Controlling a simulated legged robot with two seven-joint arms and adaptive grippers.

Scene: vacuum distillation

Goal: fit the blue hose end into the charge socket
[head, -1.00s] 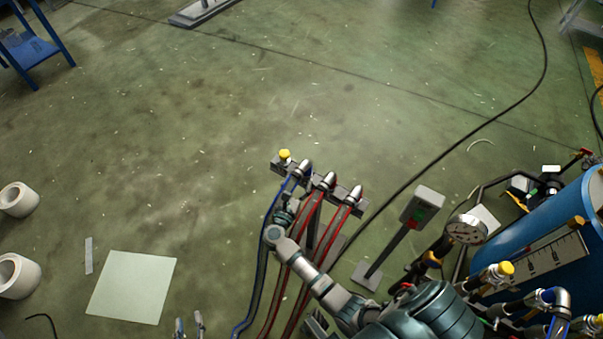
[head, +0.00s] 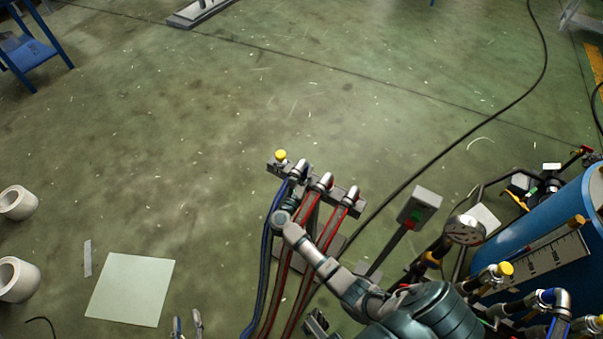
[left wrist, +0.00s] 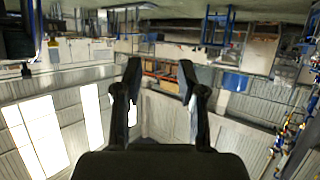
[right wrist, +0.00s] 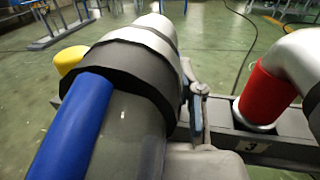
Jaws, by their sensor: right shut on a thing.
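The blue hose (head: 262,262) runs up to its metal end (head: 299,169) at the left end of a small rack (head: 331,190). My right gripper (head: 291,191) is at this hose end and shut on it, partly hidden by my arm. In the right wrist view the blue hose (right wrist: 75,130) enters a dark collar with a silver part (right wrist: 152,28), and one finger (right wrist: 196,108) lies against its right side. My left gripper (head: 188,326) is open and empty at the bottom edge; its spread fingers show in the left wrist view (left wrist: 158,82). I cannot tell which fitting is the charge socket.
Two red hoses (head: 285,270) end beside the blue one. A yellow cap (head: 281,155) is at the rack's left end. A switch post (head: 418,208), gauge (head: 464,230) and blue tank (head: 570,215) with pipe fittings stand right. The floor beyond the rack is mostly clear.

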